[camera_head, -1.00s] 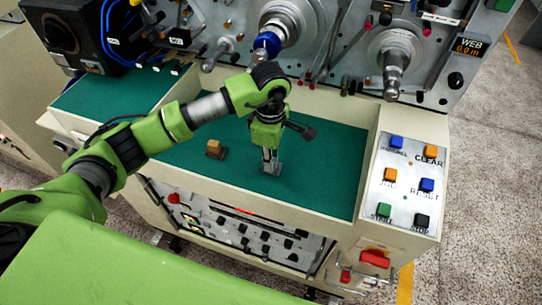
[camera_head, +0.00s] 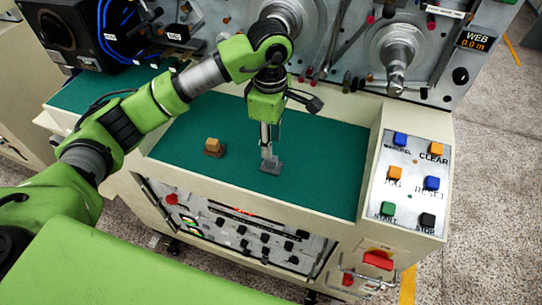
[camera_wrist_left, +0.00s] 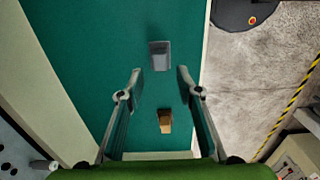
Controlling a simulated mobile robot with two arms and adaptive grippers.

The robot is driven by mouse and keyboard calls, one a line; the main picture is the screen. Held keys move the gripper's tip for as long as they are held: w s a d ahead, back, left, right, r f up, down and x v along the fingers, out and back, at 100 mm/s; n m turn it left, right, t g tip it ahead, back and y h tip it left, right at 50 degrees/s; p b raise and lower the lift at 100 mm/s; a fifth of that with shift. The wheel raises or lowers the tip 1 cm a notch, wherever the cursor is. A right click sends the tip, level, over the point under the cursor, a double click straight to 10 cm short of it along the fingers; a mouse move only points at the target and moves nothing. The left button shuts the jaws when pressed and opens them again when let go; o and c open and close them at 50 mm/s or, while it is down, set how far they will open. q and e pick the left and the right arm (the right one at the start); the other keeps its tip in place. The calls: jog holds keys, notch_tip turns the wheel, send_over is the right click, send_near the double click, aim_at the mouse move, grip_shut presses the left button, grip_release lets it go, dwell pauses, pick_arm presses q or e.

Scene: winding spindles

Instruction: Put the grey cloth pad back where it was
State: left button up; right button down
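The grey cloth pad (camera_head: 271,166) lies on the green work surface, near the middle of its front part. It also shows in the left wrist view (camera_wrist_left: 160,56), flat on the green and ahead of the fingertips. My left gripper (camera_head: 267,152) points down just above the pad in the head view. In the left wrist view its two fingers (camera_wrist_left: 159,76) are spread wide with nothing between the tips. My right gripper is in neither view.
A tan block on a dark brown base (camera_head: 213,147) stands left of the pad. The button panel (camera_head: 411,185) is to the right, and machine spindles (camera_head: 397,55) stand behind. The green surface (camera_head: 325,165) right of the pad is clear.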

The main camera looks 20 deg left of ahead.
pick_arm(q)
notch_tip(320, 180, up, 5)
jog(key=shift+r+b, duration=0.2)
jog(key=shift+b, duration=0.4)
jog(key=shift+s+f, duration=0.1)
jog(key=shift+s, duration=0.05)
